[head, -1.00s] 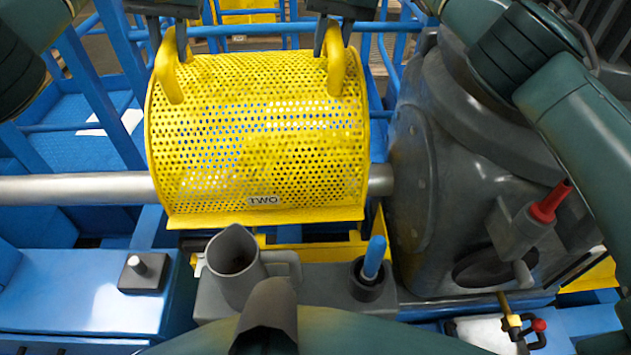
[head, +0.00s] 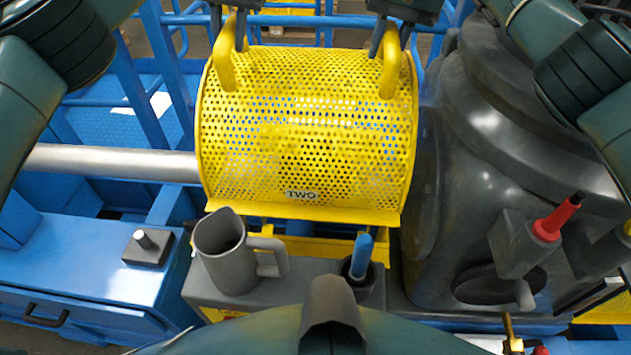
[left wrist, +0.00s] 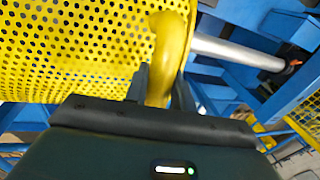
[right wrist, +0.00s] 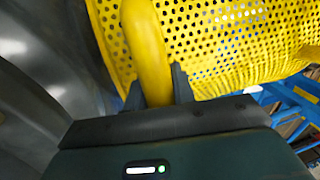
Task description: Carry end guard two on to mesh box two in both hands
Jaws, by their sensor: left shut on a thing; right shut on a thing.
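End guard two (head: 305,130) is a curved yellow perforated cover with a "TWO" label low on its front and a loop handle on each side. My left gripper (head: 228,25) is shut on its left handle, which also shows between the fingers in the left wrist view (left wrist: 162,90). My right gripper (head: 390,38) is shut on its right handle, seen close in the right wrist view (right wrist: 156,90). The guard hangs roughly level between both hands. I cannot make out mesh box two for certain in any view.
A steel shaft (head: 110,162) runs in from the left and disappears behind the guard. A large grey housing (head: 480,170) stands close to the guard's right edge. A grey jug (head: 228,255) and a blue-handled tool (head: 361,256) stand in front, below the guard.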

